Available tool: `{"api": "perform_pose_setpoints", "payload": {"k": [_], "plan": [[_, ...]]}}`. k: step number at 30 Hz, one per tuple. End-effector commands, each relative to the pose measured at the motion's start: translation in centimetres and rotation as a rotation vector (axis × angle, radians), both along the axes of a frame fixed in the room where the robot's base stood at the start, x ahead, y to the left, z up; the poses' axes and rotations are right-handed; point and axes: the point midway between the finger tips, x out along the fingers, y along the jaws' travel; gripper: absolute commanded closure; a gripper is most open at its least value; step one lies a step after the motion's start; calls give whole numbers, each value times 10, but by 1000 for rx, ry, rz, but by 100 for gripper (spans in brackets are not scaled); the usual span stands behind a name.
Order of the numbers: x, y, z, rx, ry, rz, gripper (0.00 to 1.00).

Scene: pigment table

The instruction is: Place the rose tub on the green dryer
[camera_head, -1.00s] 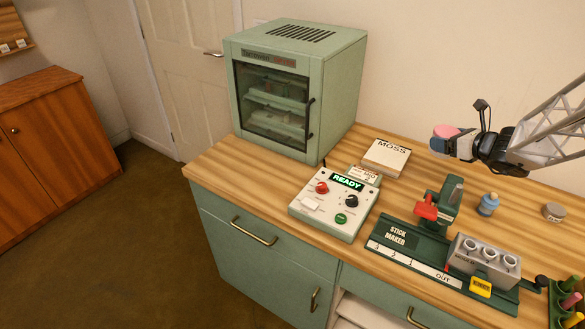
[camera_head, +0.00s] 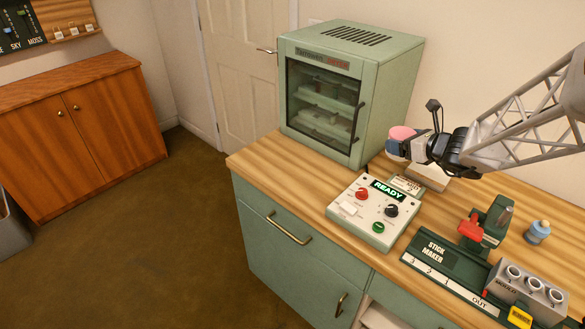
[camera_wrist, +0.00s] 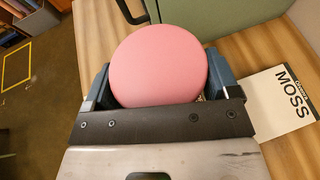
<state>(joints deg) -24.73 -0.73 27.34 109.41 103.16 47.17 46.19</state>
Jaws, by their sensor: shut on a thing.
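The rose tub (camera_head: 399,141) has a pink top and is held in my gripper (camera_head: 408,147), above the counter just right of the dryer. In the wrist view the tub's round pink lid (camera_wrist: 158,65) sits between the two blue fingers of my gripper (camera_wrist: 158,85). The tub is upright or nearly so. The green dryer (camera_head: 350,90) stands at the back left of the counter, its glass door closed. Its flat top has dark vent slots. The tub is lower than the dryer's top and to its right. In the wrist view a green surface of the dryer (camera_wrist: 215,18) shows behind the tub.
The white MOSS booklet (camera_wrist: 282,100) lies on the counter below my gripper. A control box (camera_head: 372,212) with a READY display stands in front of the dryer. The stick maker (camera_head: 440,262) and a small blue bottle (camera_head: 538,232) are at the right. The dryer's top is clear.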

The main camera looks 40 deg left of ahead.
Motion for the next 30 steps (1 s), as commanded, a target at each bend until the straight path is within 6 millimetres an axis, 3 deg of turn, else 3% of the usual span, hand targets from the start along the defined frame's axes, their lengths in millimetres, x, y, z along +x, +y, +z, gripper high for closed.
{"api": "perform_pose_setpoints", "payload": {"k": [15,30], "plan": [[-87,101,-1,-3,5,122,52],[-174,174,-2,-7,9,228,52]]}}
